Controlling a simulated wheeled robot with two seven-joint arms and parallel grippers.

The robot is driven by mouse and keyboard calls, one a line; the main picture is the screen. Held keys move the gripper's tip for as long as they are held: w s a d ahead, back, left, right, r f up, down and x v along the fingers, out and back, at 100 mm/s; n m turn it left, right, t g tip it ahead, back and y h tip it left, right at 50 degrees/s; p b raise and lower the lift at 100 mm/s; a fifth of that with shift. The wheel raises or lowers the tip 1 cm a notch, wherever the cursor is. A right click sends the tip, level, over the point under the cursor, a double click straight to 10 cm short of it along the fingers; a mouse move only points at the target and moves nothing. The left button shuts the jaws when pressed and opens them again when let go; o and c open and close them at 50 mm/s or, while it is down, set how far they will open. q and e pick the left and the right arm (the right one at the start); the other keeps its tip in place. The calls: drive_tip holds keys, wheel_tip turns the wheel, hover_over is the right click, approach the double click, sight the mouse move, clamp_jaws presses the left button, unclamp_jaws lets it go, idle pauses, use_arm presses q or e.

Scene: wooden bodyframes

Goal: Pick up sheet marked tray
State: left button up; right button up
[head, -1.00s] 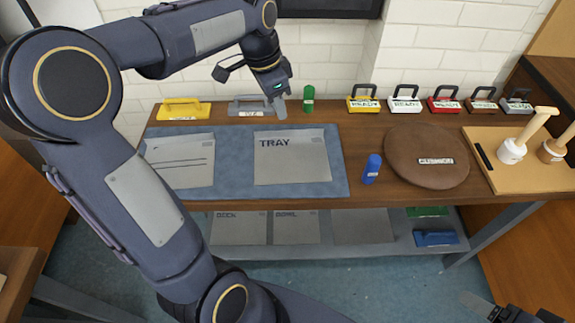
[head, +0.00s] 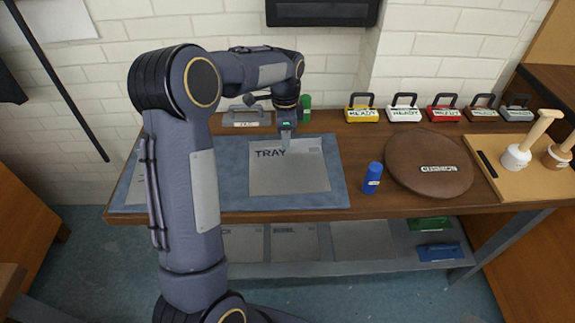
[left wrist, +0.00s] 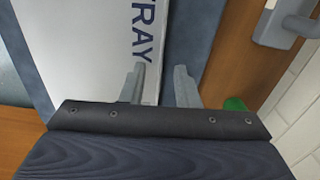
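The grey sheet marked TRAY (head: 292,177) lies flat on the blue mat (head: 235,184) on the workbench. In the left wrist view the sheet (left wrist: 88,42) fills the upper left, with its lettering turned on its side. My left gripper (head: 287,145) is over the sheet's far edge, close to the lettering. In the left wrist view its two fingertips (left wrist: 160,82) are apart, one over the sheet and one over the mat, with the sheet's edge between them. I cannot tell whether they touch it. My right gripper is out of view.
A grey-handled block (head: 245,118) and a green cylinder (head: 306,103) stand behind the mat. A blue cylinder (head: 372,180) and a round brown cushion (head: 428,164) are to the right. Several READY blocks (head: 404,110) line the back. My left arm hides much of another sheet.

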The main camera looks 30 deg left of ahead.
use_arm(q)
drive_tip(key=shift+f, duration=0.1)
clamp_jaws()
idle(0.4)
